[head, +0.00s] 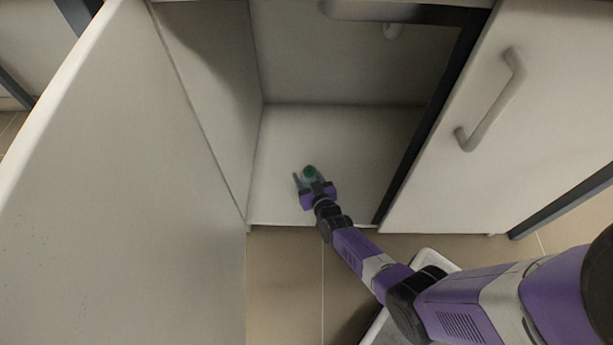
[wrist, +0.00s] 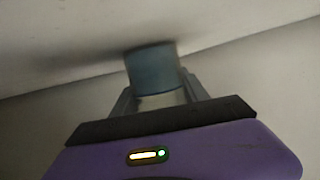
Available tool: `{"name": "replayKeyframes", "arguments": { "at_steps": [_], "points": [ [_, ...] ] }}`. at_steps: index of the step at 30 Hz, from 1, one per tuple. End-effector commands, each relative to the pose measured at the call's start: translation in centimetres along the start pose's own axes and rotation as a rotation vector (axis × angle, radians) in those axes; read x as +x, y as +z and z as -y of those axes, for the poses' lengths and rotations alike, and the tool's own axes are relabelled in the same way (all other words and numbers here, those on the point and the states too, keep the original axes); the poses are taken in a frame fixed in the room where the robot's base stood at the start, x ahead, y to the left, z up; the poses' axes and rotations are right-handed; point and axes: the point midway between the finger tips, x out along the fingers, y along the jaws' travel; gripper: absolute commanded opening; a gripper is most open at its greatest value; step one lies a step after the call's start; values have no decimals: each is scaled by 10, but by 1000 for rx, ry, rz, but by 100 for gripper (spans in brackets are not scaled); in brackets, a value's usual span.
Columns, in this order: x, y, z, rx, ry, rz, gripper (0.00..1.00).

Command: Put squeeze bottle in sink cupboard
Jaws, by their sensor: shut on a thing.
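The sink cupboard (head: 285,130) stands open in the head view, its floor white and bare around my gripper. My gripper (head: 308,177) reaches in over the cupboard floor near the front opening. It is shut on the squeeze bottle, whose green end (head: 309,171) shows between the fingers. In the wrist view the bottle (wrist: 152,72) is a bluish, translucent cylinder between the two fingers (wrist: 155,95). Its far end is close to a pale surface with a dark shadow. I cannot tell whether it touches that surface. Most of the bottle is hidden by my gripper in the head view.
The open cupboard door (head: 120,190) fills the left side. A closed door with a handle (head: 490,105) is at right. A dark frame post (head: 430,110) edges the opening on the right. A pale tray (head: 435,260) lies on the tiled floor under my arm.

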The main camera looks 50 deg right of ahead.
Motion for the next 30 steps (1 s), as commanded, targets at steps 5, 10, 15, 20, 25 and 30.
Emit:
{"name": "replayKeyframes", "arguments": {
  "at_steps": [5,10,15,20,25,30],
  "points": [
    [0,1,0,0,0,0,74],
    [0,1,0,0,0,0,74],
    [0,0,0,0,0,0,74],
    [-16,-3,0,0,0,3,74],
    [-51,-5,0,1,-1,3,74],
    [-85,-5,0,0,-1,2,74]
  ]
}}
